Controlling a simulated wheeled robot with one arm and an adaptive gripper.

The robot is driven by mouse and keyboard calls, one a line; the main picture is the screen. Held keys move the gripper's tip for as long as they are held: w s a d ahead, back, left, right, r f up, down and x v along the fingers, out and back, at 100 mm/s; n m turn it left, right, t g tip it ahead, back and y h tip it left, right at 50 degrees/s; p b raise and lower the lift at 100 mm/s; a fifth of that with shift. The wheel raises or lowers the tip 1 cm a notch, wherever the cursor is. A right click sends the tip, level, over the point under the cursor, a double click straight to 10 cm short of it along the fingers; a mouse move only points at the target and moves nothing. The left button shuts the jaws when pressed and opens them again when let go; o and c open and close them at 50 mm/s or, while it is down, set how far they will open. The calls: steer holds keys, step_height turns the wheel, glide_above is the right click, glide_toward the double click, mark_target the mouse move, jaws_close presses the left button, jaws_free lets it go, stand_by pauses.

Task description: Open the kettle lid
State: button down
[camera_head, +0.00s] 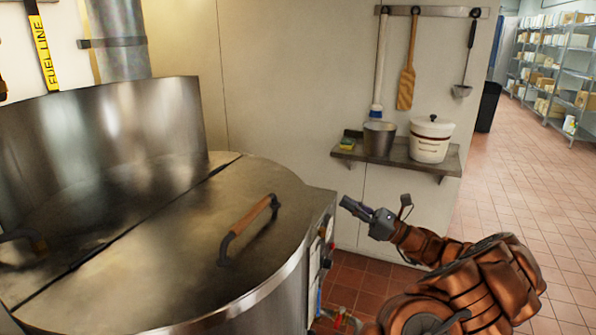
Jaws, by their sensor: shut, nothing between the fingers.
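The large metal kettle (292,283) stands at the left. Its round steel lid (170,245) lies flat and closed over the top, with a seam across it towards the back. A wooden handle (250,215) on dark metal brackets stands on the front half of the lid. My gripper (346,202) is to the right of the handle, beyond the kettle's right edge, apart from both. It is shut and empty, its tip pointing left towards the kettle.
A tall curved steel guard (110,130) rises behind the lid. A wall shelf (395,158) holds a metal pot (379,138), a white bucket (431,139) and a sponge (347,143). Utensils hang above. Controls sit on the kettle's right side. Tiled floor is open at the right.

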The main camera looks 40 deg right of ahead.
steer(key=d+r+p+x, duration=0.1)
steer(key=r+p+x, duration=0.1)
steer(key=x, duration=1.1)
steer(key=shift+d, duration=0.15)
steer(key=shift+s+r, duration=0.1)
stand_by(1.4)
